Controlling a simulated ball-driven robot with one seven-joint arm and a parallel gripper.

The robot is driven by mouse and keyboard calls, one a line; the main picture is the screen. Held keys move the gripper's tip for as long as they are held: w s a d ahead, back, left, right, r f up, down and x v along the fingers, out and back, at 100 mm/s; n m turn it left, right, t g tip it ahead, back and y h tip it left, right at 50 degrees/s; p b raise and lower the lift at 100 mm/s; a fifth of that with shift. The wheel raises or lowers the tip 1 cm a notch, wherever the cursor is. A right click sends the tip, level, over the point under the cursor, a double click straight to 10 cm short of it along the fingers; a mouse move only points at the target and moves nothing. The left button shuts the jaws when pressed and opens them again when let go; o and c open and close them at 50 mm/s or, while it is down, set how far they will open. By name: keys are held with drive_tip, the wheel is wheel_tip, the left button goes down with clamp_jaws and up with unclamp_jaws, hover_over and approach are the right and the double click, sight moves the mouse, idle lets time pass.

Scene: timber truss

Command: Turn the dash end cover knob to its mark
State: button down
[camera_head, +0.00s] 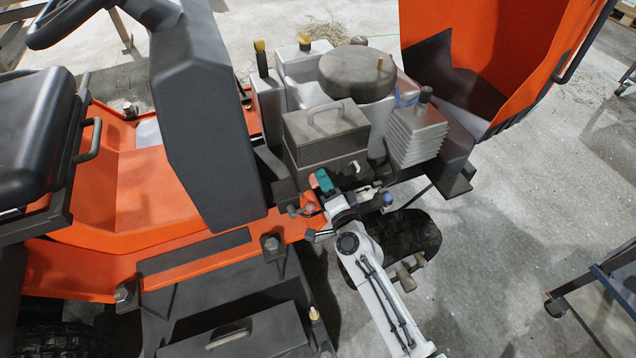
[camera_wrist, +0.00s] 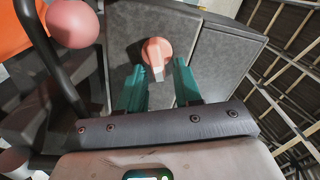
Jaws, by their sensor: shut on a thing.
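The dash end cover knob (camera_wrist: 155,49) is a round salmon-pink disc with a pale raised grip bar, set on a grey panel (camera_wrist: 218,62) in the wrist view. My gripper (camera_wrist: 160,75) has two teal fingers, one on each side of the bar, and is shut on the knob. In the head view my gripper (camera_head: 324,180) is at the tractor's side, below a dark box with a handle; a bit of pink shows beside the fingers, and the knob is mostly hidden. I cannot make out the mark.
A pink ball on a dark lever (camera_wrist: 72,24) stands close at the left in the wrist view. The dark box (camera_head: 325,133) and engine parts lie just above my gripper. The orange hood (camera_head: 500,50) stands open. A cart (camera_head: 600,300) is at the right; concrete floor lies between.

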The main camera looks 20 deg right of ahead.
drive_tip(key=m, duration=0.2)
drive_tip(key=f+m, duration=0.1)
drive_tip(key=m, duration=0.1)
drive_tip(key=shift+s+a+b, duration=0.15)
drive_tip(key=shift+a+b, duration=0.05)
drive_tip(key=shift+b, duration=0.1)
drive_tip(key=c, duration=1.5)
unclamp_jaws()
drive_tip(key=shift+a+f, duration=0.1)
drive_tip(key=shift+f, duration=0.05)
drive_tip(key=shift+o, duration=0.7)
drive_tip(key=shift+s+f, duration=0.1)
drive_tip(key=shift+s, duration=0.3)
drive_tip(key=shift+o, duration=1.3)
drive_tip(key=shift+s+a, duration=0.1)
drive_tip(key=shift+s, duration=0.2)
drive_tip(key=s, duration=0.4)
drive_tip(key=shift+s+d+r, duration=0.15)
drive_tip(key=shift+d+r, duration=0.15)
drive_tip(key=shift+r, duration=0.05)
